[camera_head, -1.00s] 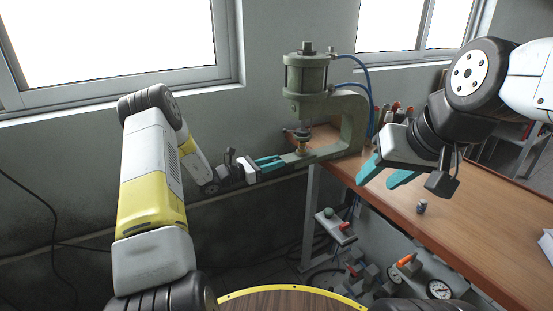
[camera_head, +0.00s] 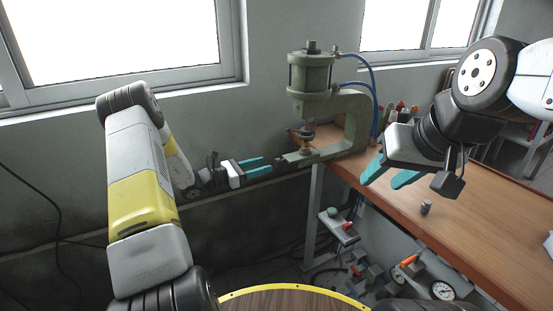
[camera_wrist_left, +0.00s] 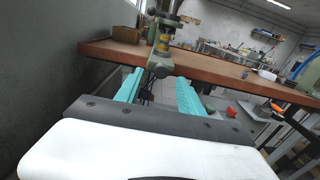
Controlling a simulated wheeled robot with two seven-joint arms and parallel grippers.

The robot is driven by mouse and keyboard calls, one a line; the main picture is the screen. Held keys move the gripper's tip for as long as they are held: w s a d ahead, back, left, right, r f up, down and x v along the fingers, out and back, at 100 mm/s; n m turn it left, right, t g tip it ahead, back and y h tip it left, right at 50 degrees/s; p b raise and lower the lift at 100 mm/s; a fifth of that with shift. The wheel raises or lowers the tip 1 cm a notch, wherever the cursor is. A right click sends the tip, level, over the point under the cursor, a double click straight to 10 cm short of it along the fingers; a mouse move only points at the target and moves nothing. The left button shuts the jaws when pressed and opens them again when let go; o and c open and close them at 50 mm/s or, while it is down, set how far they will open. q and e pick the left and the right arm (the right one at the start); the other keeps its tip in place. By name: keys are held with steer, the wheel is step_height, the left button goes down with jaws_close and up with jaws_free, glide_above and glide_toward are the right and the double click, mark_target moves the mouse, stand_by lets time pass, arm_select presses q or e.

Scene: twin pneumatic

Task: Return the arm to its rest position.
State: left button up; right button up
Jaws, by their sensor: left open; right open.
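My left arm (camera_head: 140,170) comes in from the left, and its gripper (camera_head: 258,166) has teal fingers apart and empty, just left of the green pneumatic press (camera_head: 352,125). In the left wrist view the open left gripper (camera_wrist_left: 155,90) shows no object between its fingers. The press base and brass-coloured part (camera_wrist_left: 163,42) are beyond the fingertips. My right gripper (camera_head: 388,176) is open and empty above the wooden table, to the right of the press.
The wooden table (camera_head: 470,200) carries the press and a small grey cylinder (camera_head: 426,207). Tools with red handles (camera_head: 402,108) stand behind. Below are a valve with a red and a green button (camera_head: 340,226) and gauges (camera_head: 443,290). A wall with windows is behind.

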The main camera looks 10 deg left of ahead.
arm_select(q)
steer(key=shift+s+a, duration=0.2)
steer(key=shift+a, duration=0.1)
steer(key=shift+r, duration=0.1)
steer(key=s+d+r+m+g+y, duration=0.2)
steer(key=s+d+r+m+g, duration=0.25)
steer(key=s+r+m, duration=0.3)
steer(key=s+d+r+m+g+y, duration=0.2)
steer(key=s+d+r+m+g, duration=0.25)
steer(key=s+r+m, duration=0.35)
steer(key=s+a+r+m+t+y, duration=0.1)
steer(key=s+a+r+m+y, duration=0.1)
steer(key=s, duration=0.4)
steer(key=s+a+r+m+t+y, duration=0.2)
steer(key=s+a+m+y, duration=0.1)
steer(key=s, duration=0.4)
steer(key=s+a+r+m+t+y, duration=0.2)
steer(key=s+m+y, duration=0.1)
steer(key=s+m, duration=0.2)
steer(key=shift+s+a+r+y, duration=0.35)
steer(key=shift+s+r+y, duration=0.05)
steer(key=shift+s, duration=0.7)
